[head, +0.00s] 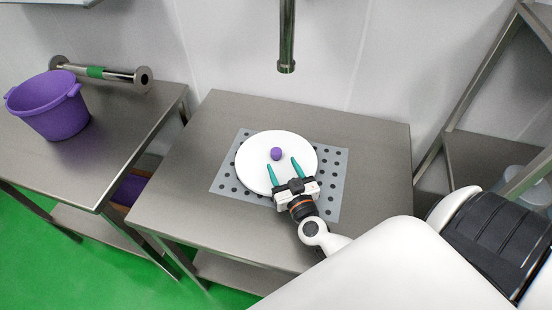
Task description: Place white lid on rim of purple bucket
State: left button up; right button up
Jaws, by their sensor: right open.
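The round white lid (256,178) with a purple knob (277,154) at its middle lies flat on a perforated grey mat on the middle table. My right gripper (284,166) is over the lid with its two green fingers apart. The fingertips are just on the near side of the knob, and nothing is between them. I cannot tell how high above the lid they are. The purple bucket (52,112) stands upright on the left table, with its open top uncovered. My left gripper is out of view.
The perforated mat (333,187) lies on the steel middle table (190,195). A gap separates it from the left table (40,165). A vertical pipe (287,45) hangs above the middle table's back edge. A rack stands at right.

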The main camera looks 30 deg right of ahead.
aim_at(278, 156)
jog(key=shift+x, duration=1.1)
jog(key=x, duration=0.5)
jog(key=shift+s+d+f, duration=0.1)
jog(key=shift+d+f, duration=0.05)
jog(key=shift+f, duration=0.05)
jog(key=shift+s, duration=0.1)
jog(key=shift+c, duration=0.5)
grip_shut()
